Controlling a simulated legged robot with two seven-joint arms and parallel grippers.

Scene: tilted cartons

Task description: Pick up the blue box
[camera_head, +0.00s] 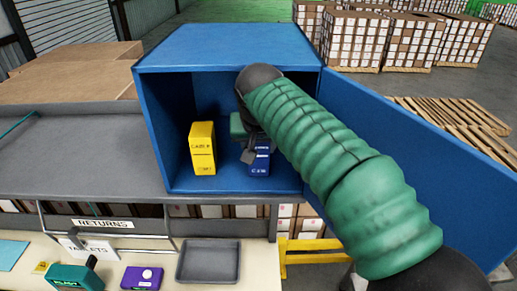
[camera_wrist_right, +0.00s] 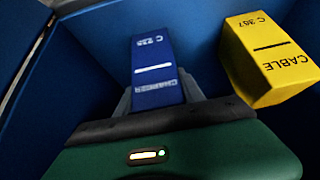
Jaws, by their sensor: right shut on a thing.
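The blue box (camera_head: 259,162) stands inside an open blue cabinet (camera_head: 228,47), at the right of its floor. In the right wrist view the blue box (camera_wrist_right: 158,72) sits between the fingers of my right gripper (camera_wrist_right: 158,98), which is shut on it. In the head view my right gripper (camera_head: 253,152) is partly hidden by my own green arm. I cannot tell whether the box is clear of the cabinet floor. A yellow box (camera_head: 202,148) stands to the left of the blue box, apart from it; it also shows in the right wrist view (camera_wrist_right: 268,62). My left gripper is not in view.
The cabinet door (camera_head: 425,130) is swung open to the right. A grey counter (camera_head: 80,150) lies to the left. Below are a grey tray (camera_head: 208,261), a purple box (camera_head: 142,278) and a green device (camera_head: 75,277). Pallets (camera_head: 455,125) and stacked cartons (camera_head: 355,40) stand behind.

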